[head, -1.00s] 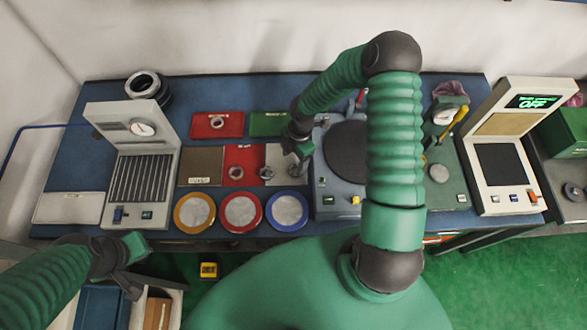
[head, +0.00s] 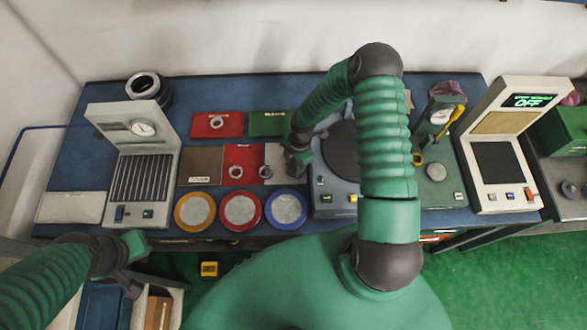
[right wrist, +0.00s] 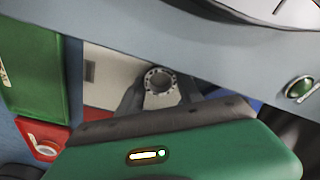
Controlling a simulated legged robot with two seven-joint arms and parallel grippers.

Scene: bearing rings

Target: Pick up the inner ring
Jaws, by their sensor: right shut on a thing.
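My right gripper (head: 299,164) is low over the pale grey pad, just left of the blue-grey machine. In the right wrist view its two dark fingers are shut on a small notched metal ring (right wrist: 160,82), which I take to be the inner ring; it is in front of the pale pad (right wrist: 105,62). In the head view the gripper hides this ring. I cannot tell whether the ring touches the pad. My left gripper (head: 132,272) is at the lower left, away from the rings; its jaw opening is unclear.
Another small ring (head: 265,172) lies at the grey pad's left side. More rings sit on the middle red pad (head: 237,172) and back red pad (head: 216,124). The blue-grey machine (head: 338,203) stands close right. Three round dishes, including a blue-rimmed one (head: 286,210), line the front.

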